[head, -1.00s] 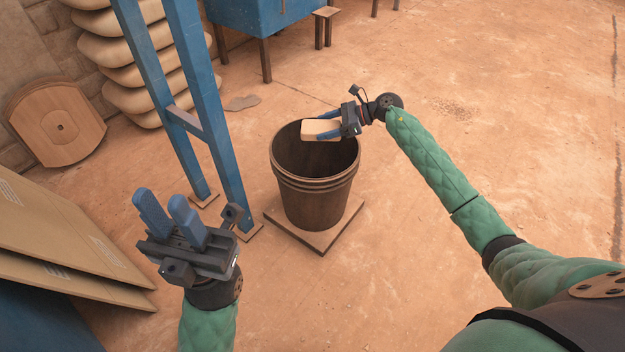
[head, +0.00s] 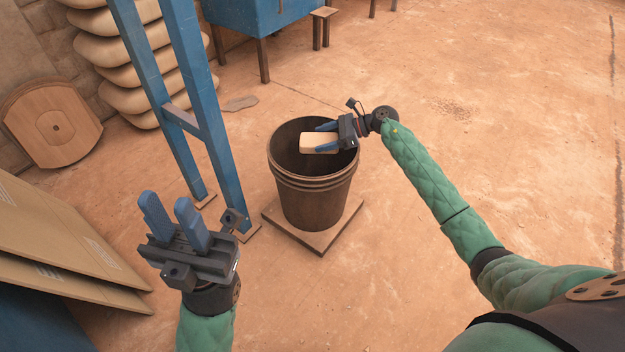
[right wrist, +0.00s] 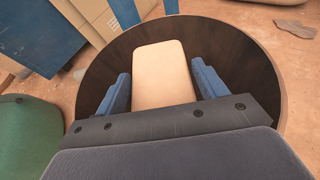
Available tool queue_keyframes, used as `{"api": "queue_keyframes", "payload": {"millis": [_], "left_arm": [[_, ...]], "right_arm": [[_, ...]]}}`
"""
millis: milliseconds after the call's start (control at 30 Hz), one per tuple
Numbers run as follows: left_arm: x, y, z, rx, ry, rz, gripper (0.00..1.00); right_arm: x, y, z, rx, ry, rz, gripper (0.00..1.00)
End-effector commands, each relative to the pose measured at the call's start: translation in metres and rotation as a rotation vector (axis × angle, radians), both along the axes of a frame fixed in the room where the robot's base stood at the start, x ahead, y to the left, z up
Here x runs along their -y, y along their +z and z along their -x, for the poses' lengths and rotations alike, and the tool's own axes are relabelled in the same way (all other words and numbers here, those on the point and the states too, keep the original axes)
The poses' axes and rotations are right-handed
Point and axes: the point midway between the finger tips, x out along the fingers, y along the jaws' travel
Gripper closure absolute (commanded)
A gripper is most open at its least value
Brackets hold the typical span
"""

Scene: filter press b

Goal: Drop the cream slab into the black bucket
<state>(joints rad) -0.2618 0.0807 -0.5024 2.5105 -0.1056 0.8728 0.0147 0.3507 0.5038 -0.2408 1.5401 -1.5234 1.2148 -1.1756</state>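My left gripper (head: 175,222) is open and empty, to the left of and nearer than the bucket. The bucket's bottom is hidden.
The bucket stands on a square board (head: 335,232). A blue frame post (head: 222,165) rises just left of it. Stacked pale sacks (head: 135,75), a round-topped plate (head: 50,120) and tan panels (head: 55,235) are at the left. The floor right of the bucket is clear.

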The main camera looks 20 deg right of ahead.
Motion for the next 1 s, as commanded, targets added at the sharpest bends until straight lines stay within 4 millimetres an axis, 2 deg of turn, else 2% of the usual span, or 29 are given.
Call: {"api": "queue_keyframes", "payload": {"millis": [33,100,467,800,1000], "left_arm": [[0.000,0.000,0.000,0.000,0.000,0.000,0.74],[0.000,0.000,0.000,0.000,0.000,0.000,0.74],[0.000,0.002,0.000,0.002,-0.001,0.000,0.74],[-0.002,0.015,0.001,0.010,-0.008,0.016,0.74],[-0.004,0.019,0.002,0.015,-0.011,0.030,0.74]], "right_arm": [[0.000,0.001,0.000,0.001,0.000,0.000,0.18],[0.000,0.000,0.000,0.000,0.000,0.000,0.06],[0.004,0.001,0.001,-0.001,0.000,0.002,0.06],[0.047,0.021,0.014,0.000,-0.001,0.003,0.06],[0.065,0.028,0.019,0.000,0.000,0.001,0.06]]}}
